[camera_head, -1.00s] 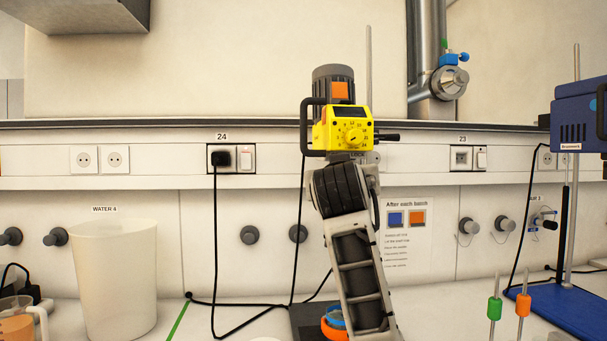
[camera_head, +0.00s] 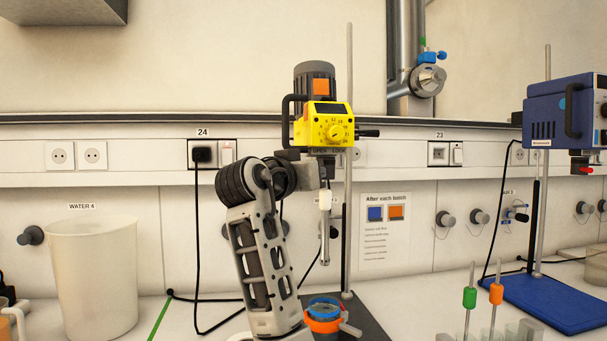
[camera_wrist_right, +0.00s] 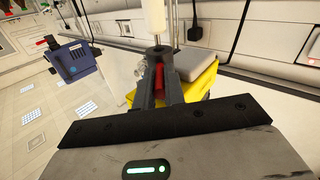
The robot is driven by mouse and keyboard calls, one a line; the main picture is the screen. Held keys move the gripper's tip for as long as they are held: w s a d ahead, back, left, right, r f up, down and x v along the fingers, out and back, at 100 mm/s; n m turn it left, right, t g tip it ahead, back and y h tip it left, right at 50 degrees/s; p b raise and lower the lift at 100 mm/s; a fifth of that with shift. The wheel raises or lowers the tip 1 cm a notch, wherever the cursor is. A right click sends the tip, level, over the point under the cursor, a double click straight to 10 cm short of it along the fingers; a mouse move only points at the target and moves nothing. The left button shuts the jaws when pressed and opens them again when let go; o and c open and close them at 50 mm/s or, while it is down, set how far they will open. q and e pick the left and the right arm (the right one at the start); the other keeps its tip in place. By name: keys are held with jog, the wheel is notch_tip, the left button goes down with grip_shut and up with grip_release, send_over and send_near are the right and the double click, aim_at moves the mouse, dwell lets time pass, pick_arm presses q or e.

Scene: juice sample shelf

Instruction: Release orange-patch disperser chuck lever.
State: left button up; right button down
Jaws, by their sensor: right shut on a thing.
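The yellow disperser (camera_head: 325,125) with an orange patch (camera_head: 321,87) is clamped on a stand rod at the centre of the head view. An OPEN/LOCK label shows under its body, with a pale piece (camera_head: 325,200) and a metal shaft below. My right gripper (camera_wrist_right: 158,58) is shut on the red chuck lever (camera_wrist_right: 159,78) in the wrist view. In the head view, my right arm reaches up from below, left of the shaft, and its wrist hides the lever. The lever's exact position on the label cannot be read. My left gripper is out of view.
A blue disperser (camera_head: 562,115) with a blue patch stands at the right on a blue base (camera_head: 540,300). An orange-and-blue ringed vessel (camera_head: 323,322) sits below the shaft. Green-tagged and orange-tagged rods (camera_head: 496,293) stand at the front right. A large beaker (camera_head: 92,280) stands left.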

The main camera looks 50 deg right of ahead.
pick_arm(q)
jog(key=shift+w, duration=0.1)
pick_arm(e)
jog(key=c, duration=1.5)
grip_release()
pick_arm(q)
jog(key=b, duration=0.1)
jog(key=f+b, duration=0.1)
jog(key=b, duration=0.1)
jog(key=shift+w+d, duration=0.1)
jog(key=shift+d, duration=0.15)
pick_arm(e)
jog(key=s+a, duration=0.1)
jog(key=a, duration=0.4)
jog(key=s+a, duration=0.1)
jog(key=a, duration=0.4)
jog(key=s+a, duration=0.1)
jog(key=a, duration=0.4)
jog(key=shift+a, duration=0.3)
jog(key=shift+w, duration=0.1)
